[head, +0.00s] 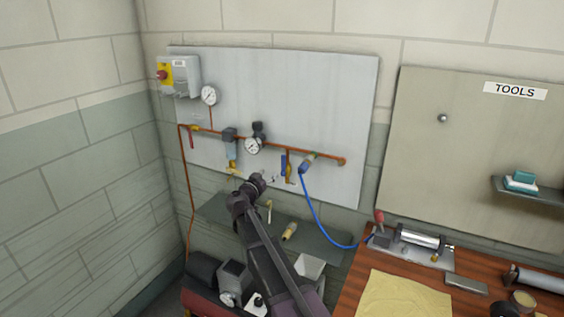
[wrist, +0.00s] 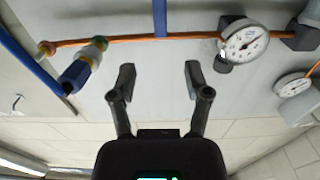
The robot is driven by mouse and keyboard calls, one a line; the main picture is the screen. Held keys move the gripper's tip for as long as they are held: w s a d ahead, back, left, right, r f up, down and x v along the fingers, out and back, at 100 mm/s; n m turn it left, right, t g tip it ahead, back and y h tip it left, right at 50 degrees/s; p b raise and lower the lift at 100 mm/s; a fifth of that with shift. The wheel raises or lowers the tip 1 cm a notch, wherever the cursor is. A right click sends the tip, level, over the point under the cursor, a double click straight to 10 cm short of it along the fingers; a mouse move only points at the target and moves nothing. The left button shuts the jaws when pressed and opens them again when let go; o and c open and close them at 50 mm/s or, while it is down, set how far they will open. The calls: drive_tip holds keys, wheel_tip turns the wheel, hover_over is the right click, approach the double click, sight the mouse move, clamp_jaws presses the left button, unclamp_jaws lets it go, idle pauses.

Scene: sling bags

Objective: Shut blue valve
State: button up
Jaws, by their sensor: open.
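The blue valve handle (head: 283,164) hangs down beside a brass fitting on a short branch below the copper pipe. In the wrist view, which looks upside down, a blue bar (wrist: 160,18) runs from the pipe to the top edge, and its far end is out of frame. My gripper (wrist: 157,76) is open and empty, its two fingers apart with bare panel between them. The blue bar lies beyond the fingertips, roughly in line with the gap, and I see no contact. In the head view my dark arm reaches up toward the panel, left of and below the handle.
A pressure gauge (wrist: 243,40) is right of my fingers in the wrist view. A hose coupling (wrist: 82,68) is on the left. The blue hose (head: 312,212) hangs to the workbench (head: 354,288). A red handle (head: 191,137) is farther left on the pipe. A shelf (head: 322,246) lies below.

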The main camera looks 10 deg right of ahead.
sight(283, 161)
drive_tip(key=x, duration=1.2)
drive_tip(key=shift+w+d, duration=0.1)
drive_tip(key=shift+w, duration=0.05)
clamp_jaws()
